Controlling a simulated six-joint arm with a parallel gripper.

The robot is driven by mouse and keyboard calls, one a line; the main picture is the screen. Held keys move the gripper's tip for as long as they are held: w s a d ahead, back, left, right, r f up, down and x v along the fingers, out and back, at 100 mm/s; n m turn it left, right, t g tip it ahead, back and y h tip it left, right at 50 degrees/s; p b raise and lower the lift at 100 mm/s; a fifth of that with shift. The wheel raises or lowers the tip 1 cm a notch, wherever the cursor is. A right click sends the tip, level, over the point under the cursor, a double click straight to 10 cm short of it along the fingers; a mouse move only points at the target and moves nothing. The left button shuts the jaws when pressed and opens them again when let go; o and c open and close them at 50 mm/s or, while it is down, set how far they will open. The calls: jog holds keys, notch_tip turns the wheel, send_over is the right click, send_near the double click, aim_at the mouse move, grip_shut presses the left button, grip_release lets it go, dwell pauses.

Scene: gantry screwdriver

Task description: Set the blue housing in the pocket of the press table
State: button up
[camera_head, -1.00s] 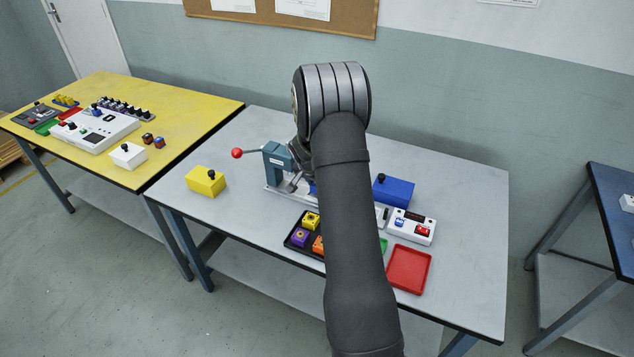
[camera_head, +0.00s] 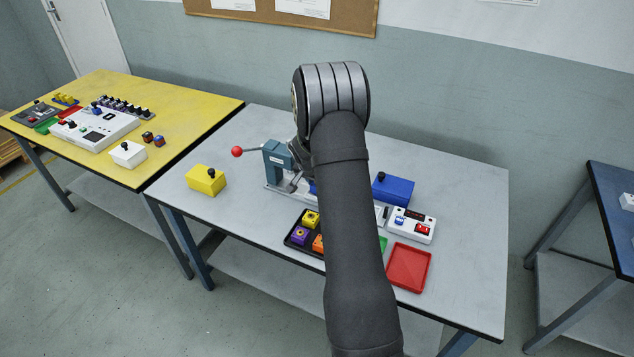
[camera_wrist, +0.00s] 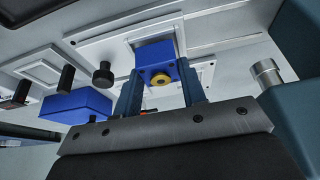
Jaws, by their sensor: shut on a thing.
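The blue housing (camera_wrist: 155,52) has a brass-coloured ring on its near face. It sits between the two fingers of my gripper (camera_wrist: 158,82), which is shut on it. In the wrist view the housing overlaps a square recess in the pale plate of the press table (camera_wrist: 105,48); I cannot tell whether it is seated or just above. In the head view a small bit of blue, probably the housing (camera_head: 312,187), shows beside my arm near the teal press (camera_head: 279,156). My arm hides the fingers and pocket there.
The press has a lever with a red ball (camera_head: 237,152). A blue box with a black knob (camera_head: 394,191) stands right of my arm, near a white switch box (camera_head: 411,224). A black tray of coloured blocks (camera_head: 292,242) and a red tray (camera_head: 409,267) lie in front. A yellow box (camera_head: 206,181) stands left.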

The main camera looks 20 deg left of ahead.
jog(key=shift+f, duration=0.25)
dwell(0.5)
jog(key=o, duration=1.3)
jog(key=shift+r, duration=0.1)
jog(key=shift+r, duration=3.9)
jog(key=shift+f, duration=3.7)
